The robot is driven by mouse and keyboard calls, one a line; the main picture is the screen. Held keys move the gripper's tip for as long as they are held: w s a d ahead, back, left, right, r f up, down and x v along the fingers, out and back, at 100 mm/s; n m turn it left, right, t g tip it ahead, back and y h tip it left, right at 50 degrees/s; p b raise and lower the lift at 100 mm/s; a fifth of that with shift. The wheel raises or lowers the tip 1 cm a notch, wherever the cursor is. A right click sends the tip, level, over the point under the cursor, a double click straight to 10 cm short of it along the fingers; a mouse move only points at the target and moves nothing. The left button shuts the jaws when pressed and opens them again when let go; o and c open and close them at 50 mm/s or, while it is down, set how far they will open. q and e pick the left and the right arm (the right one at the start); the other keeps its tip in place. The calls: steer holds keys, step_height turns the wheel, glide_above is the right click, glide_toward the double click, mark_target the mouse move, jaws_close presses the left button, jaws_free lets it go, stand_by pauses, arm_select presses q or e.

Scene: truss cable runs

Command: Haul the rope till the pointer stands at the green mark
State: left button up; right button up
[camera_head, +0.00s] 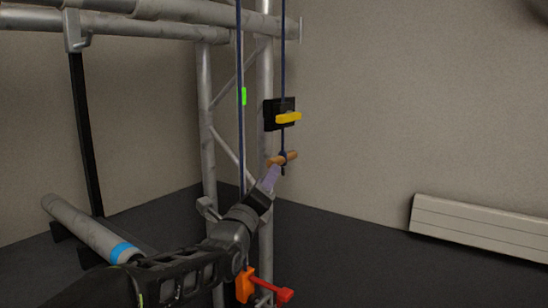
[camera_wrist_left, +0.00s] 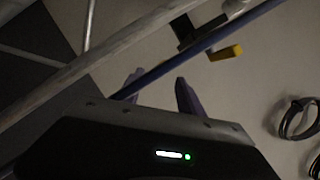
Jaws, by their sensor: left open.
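A dark blue rope (camera_head: 283,65) hangs in front of the truss, with a wooden toggle handle (camera_head: 288,158) at its lower end. A second blue run (camera_head: 240,60) hangs to its left, and the green mark (camera_head: 243,96) shows beside that run. A yellow bar (camera_head: 289,118) sits at a black block by the right run; I cannot tell whether it is the pointer. My left gripper (camera_head: 270,177) is open just below the handle. In the left wrist view a blue rope (camera_wrist_left: 220,35) runs down toward the open fingers (camera_wrist_left: 160,92); its lower part is hidden. My right gripper is out of view.
Grey truss tubes (camera_head: 205,90) stand right behind the ropes. An orange block (camera_head: 244,285) with a red handle (camera_head: 278,290) is low beside my arm. A grey tube with a blue band (camera_head: 122,252) lies at left. A white panel (camera_head: 480,230) rests against the right wall.

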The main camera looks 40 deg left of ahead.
mark_target(276, 161)
arm_select(q)
steer(key=shift+d+r, duration=0.1)
steer(key=shift+r, duration=0.25)
steer(key=shift+s, duration=0.1)
steer(key=p+x, duration=0.3)
steer(key=x, duration=0.5)
steer(key=shift+c, duration=0.4)
jaws_close()
stand_by(1.0)
